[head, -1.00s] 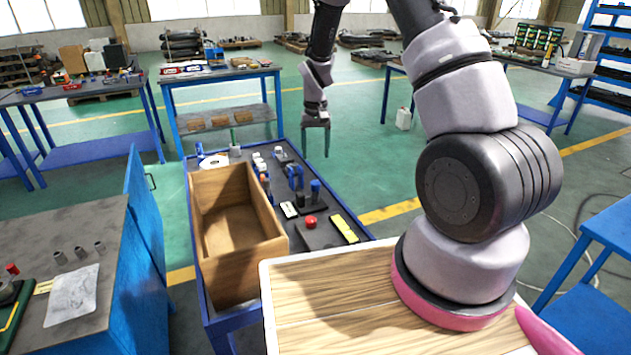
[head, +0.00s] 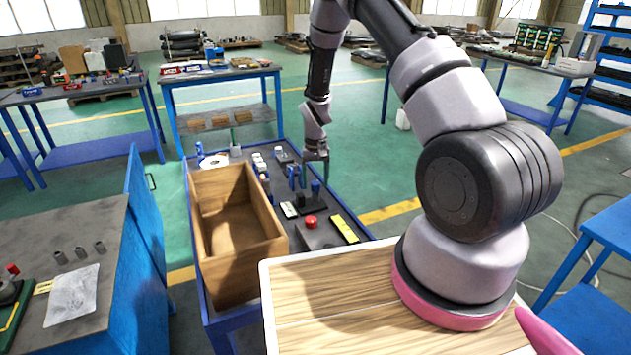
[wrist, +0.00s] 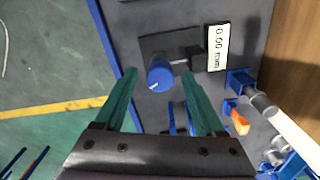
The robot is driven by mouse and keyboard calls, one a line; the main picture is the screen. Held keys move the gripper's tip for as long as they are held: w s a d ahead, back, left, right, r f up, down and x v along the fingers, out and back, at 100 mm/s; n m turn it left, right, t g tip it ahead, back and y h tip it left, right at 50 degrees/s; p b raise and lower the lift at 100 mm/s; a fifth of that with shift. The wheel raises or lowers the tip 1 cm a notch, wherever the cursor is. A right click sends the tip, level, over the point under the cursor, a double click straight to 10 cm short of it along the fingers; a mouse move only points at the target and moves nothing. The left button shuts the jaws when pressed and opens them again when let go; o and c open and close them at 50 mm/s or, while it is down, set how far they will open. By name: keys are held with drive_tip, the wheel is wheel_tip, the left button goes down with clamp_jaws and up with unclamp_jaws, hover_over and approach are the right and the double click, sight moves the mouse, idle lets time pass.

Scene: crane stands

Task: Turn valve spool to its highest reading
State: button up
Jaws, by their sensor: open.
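The valve spool shows as a blue round knob (wrist: 159,78) with a light mark on its face, on a dark base plate (wrist: 158,45). In the head view the blue knob (head: 316,187) stands on the cart, just below my gripper. A white display (wrist: 217,47) beside it reads 0.00 mm; in the head view the display (head: 289,210) is too small to read. My gripper (head: 315,172) is open and points down. In the wrist view its green fingers appear on either side of the knob, with gaps. I cannot tell whether the tips reach down to its level.
A wooden box (head: 265,250) fills the left of the cart. A red button (head: 311,221) and a yellow strip (head: 345,228) lie nearer me. Blue clamp-like parts and an orange piece (wrist: 238,122) sit close to the fingers.

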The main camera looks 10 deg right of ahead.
clamp_jaws()
